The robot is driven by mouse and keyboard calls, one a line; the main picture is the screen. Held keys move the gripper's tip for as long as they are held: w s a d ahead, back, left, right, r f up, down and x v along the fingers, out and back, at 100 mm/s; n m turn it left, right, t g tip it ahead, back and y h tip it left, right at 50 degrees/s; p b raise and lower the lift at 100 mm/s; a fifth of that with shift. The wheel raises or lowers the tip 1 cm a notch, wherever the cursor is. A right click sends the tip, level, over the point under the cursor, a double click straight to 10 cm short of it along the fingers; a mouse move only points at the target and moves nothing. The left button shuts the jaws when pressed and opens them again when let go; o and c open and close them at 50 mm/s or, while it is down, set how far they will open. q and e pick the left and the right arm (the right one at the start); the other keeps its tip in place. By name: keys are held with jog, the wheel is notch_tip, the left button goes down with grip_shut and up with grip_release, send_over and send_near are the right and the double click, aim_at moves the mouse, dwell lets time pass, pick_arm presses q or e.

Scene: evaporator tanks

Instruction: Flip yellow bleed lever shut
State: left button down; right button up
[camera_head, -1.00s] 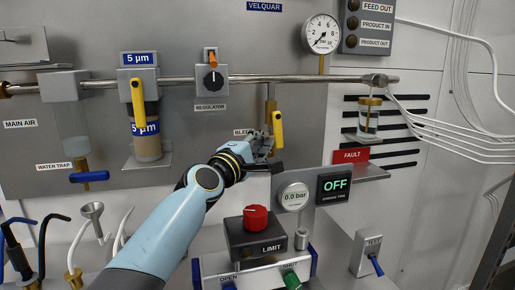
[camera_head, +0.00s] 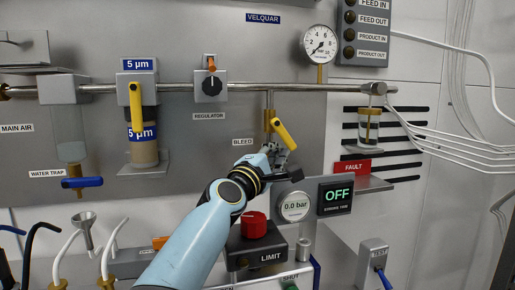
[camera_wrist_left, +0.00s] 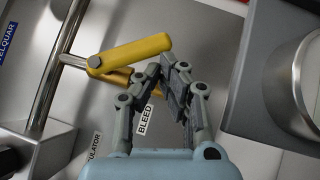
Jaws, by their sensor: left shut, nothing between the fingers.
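The yellow bleed lever (camera_head: 284,134) sits on a brass valve below the pipe, above and right of the BLEED label (camera_head: 243,142). It is tilted, its free end down and to the right. My left gripper (camera_head: 280,156) is just below the lever's free end, shut and empty. In the left wrist view the lever (camera_wrist_left: 130,54) runs across the upper middle, and the gripper's fingertips (camera_wrist_left: 170,72) are close beside its free end. I cannot tell if they touch. Part of the brass valve is hidden behind the lever. My right gripper is not in view.
The LIMIT box with a red knob (camera_head: 254,225) is beneath. A filter with another yellow lever (camera_head: 136,108) stands left.

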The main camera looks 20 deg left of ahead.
pick_arm(q)
jog(key=shift+w+d, duration=0.1)
jog(key=shift+d, duration=0.1)
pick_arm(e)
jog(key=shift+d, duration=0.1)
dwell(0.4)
pick_arm(q)
jog(key=v, duration=1.2)
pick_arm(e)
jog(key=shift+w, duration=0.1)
